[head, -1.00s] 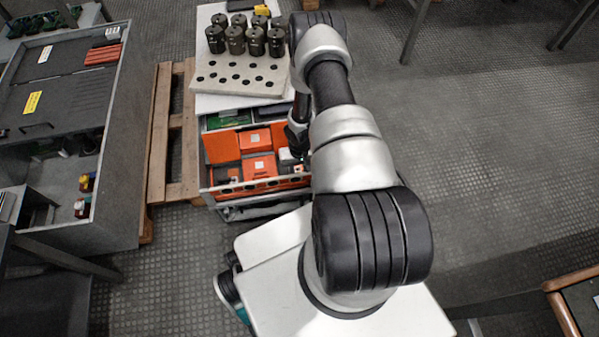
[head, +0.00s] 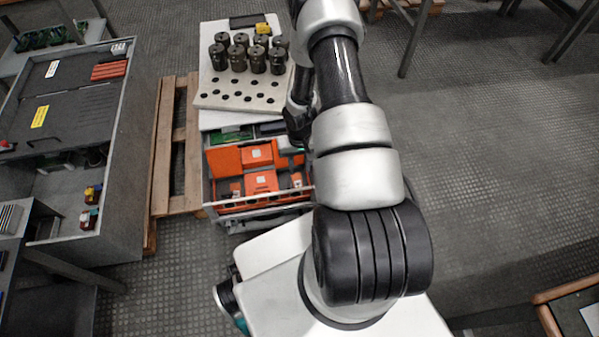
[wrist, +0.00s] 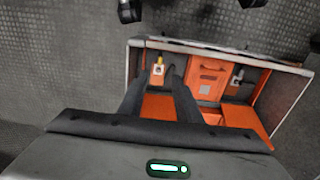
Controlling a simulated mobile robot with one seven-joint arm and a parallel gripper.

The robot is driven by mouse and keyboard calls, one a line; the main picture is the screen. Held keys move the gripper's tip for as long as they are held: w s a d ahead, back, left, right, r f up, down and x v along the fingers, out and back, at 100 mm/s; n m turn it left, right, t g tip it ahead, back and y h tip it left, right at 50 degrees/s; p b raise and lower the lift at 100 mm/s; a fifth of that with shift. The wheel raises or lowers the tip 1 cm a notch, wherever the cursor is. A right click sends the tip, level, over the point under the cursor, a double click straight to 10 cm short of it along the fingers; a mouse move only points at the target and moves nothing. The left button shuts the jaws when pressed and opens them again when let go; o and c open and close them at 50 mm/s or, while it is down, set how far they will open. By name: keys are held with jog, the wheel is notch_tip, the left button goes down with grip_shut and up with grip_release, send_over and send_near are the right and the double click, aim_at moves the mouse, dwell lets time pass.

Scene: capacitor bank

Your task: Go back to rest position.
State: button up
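My arm reaches up the middle of the head view. My gripper (wrist: 159,80) shows in the wrist view as two dark fingers standing apart, with nothing seen held between them. It points down toward an open grey drawer (wrist: 292,100) with orange parts in it. In the head view the dark wrist end shows only in part beside the arm link, near the drawer's right side; its fingers cannot be made out there.
A white board (head: 215,98) with holes and several dark cylinders (head: 258,62) stands behind the drawer. A wooden pallet (head: 177,165) and a grey cabinet (head: 125,190) stand to the left. The floor (head: 490,160) on the right is largely clear.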

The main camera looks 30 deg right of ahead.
jog(key=shift+r, duration=1.3)
jog(key=w+a+r+n+t+h, duration=0.1)
jog(key=w+r, duration=0.1)
jog(key=r, duration=1.3)
jog(key=w+a+r+t+h, duration=0.1)
jog(key=w+r, duration=0.1)
jog(key=r, duration=1.3)
jog(key=s+a+r+n+t+y+p, duration=0.1)
jog(key=s+a+r, duration=0.3)
jog(key=s+r, duration=0.35)
jog(key=s+a+r+t, duration=0.1)
jog(key=s+a+r, duration=0.2)
jog(key=s+r, duration=0.4)
jog(key=s+a+r+n+t+y+p, duration=0.1)
jog(key=s+a+r+t, duration=0.1)
jog(key=s+a+r, duration=0.35)
notch_tip(320, 180, up, 22)
jog(key=d+p, duration=0.2)
jog(key=p, duration=1.7)
jog(key=shift+r, duration=0.25)
